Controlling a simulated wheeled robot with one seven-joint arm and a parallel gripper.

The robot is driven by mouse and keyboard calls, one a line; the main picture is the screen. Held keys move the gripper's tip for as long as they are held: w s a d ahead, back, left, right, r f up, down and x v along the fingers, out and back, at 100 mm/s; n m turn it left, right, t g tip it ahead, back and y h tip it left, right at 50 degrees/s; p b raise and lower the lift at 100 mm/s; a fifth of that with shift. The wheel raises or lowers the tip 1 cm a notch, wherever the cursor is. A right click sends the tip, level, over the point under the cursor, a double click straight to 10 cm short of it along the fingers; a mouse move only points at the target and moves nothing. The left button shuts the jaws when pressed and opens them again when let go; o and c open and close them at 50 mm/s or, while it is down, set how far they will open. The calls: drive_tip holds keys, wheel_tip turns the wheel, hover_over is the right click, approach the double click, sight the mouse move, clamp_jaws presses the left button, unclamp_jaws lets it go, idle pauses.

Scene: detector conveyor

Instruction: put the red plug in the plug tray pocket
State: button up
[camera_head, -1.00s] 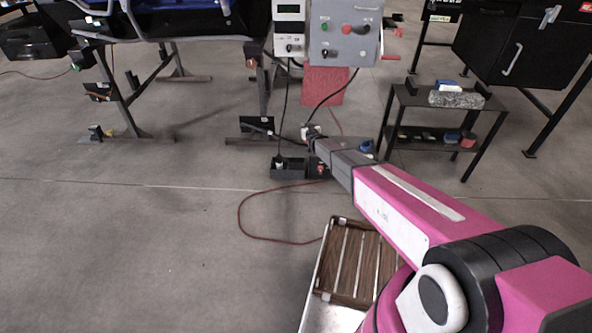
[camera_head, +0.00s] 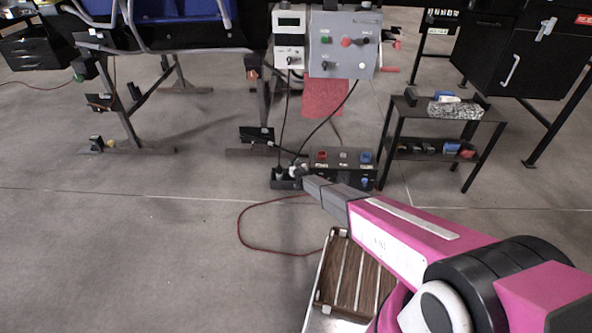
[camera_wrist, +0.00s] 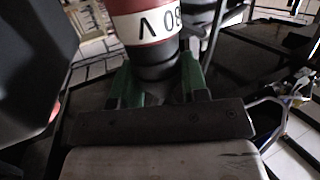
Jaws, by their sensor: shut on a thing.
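My gripper (camera_wrist: 155,85) is shut on the red plug (camera_wrist: 150,38). In the wrist view the plug has a red body, a white label with upside-down lettering and a black lower part between the green fingers. In the head view my gripper (camera_head: 298,168) is at the black plug tray (camera_head: 285,185), over its right part. The plug is not clearly visible there. The arm and gripper hide part of the tray, and I cannot tell whether the plug is inside a pocket. A dark plug with a cable (camera_head: 280,170) shows at the tray's left part.
A dark socket box (camera_head: 343,157) with red and blue sockets stands right behind my gripper. Cables hang from the grey control box (camera_head: 345,42). A black shelf (camera_head: 450,120) stands to the right. A brown slatted crate (camera_head: 350,275) is in front. Open floor lies to the left.

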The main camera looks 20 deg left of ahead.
drive_tip(key=shift+w+f, duration=0.6)
drive_tip(key=shift+f, duration=0.45)
drive_tip(key=shift+w+f, duration=0.65)
drive_tip(key=shift+f, duration=0.35)
drive_tip(key=shift+w+f, duration=0.6)
drive_tip(key=shift+f, duration=0.45)
drive_tip(key=shift+f, duration=0.15)
drive_tip(key=o, duration=1)
